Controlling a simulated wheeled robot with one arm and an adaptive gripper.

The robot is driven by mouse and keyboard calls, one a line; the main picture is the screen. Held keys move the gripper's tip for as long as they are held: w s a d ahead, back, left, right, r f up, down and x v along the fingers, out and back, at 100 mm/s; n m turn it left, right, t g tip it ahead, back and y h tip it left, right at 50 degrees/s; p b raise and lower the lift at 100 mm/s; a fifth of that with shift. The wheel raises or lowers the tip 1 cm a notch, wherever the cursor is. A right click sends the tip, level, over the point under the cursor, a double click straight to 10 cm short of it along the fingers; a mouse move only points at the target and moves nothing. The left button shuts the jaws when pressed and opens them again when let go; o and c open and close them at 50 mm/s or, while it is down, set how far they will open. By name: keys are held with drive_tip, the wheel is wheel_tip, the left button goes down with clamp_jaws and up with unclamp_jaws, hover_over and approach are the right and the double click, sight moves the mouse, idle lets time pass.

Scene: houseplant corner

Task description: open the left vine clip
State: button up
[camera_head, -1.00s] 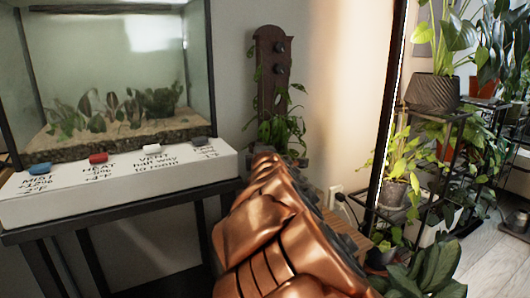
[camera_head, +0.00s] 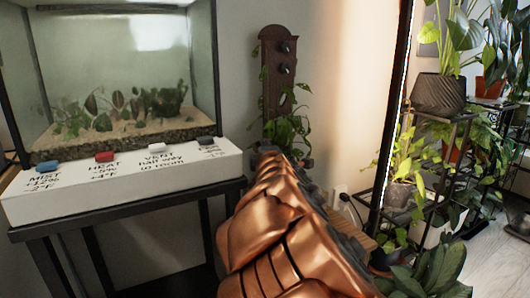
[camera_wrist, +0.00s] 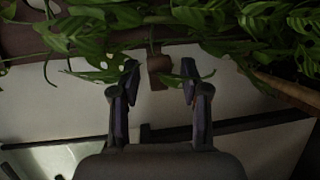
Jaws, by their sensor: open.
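A dark wooden board (camera_head: 276,90) stands against the wall in the head view, with a climbing vine (camera_head: 288,128) on its lower part. Two dark round fittings (camera_head: 286,58) sit on its right side; I cannot tell whether they are vine clips, and I cannot make out the left clip for certain. My copper arm hides the board's foot and my gripper in the head view. In the wrist view my gripper (camera_wrist: 159,75) is open, with two dark fingers apart. A small brown block (camera_wrist: 159,72) shows between the fingertips. Green leaves (camera_wrist: 190,18) hang across the top, and one leaf lies near the fingers.
A glass tank (camera_head: 115,75) and a white panel with coloured switches (camera_head: 120,185) stand on a black stand at left. A dark upright frame (camera_head: 392,110) and a plant rack (camera_head: 450,150) with several pots are at right. A leafy plant (camera_head: 435,272) is low at right.

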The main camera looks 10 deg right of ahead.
drive_tip(key=s+r, duration=0.1)
drive_tip(key=s, duration=1)
drive_tip(key=shift+s+r, duration=0.2)
drive_tip(key=shift+s, duration=0.05)
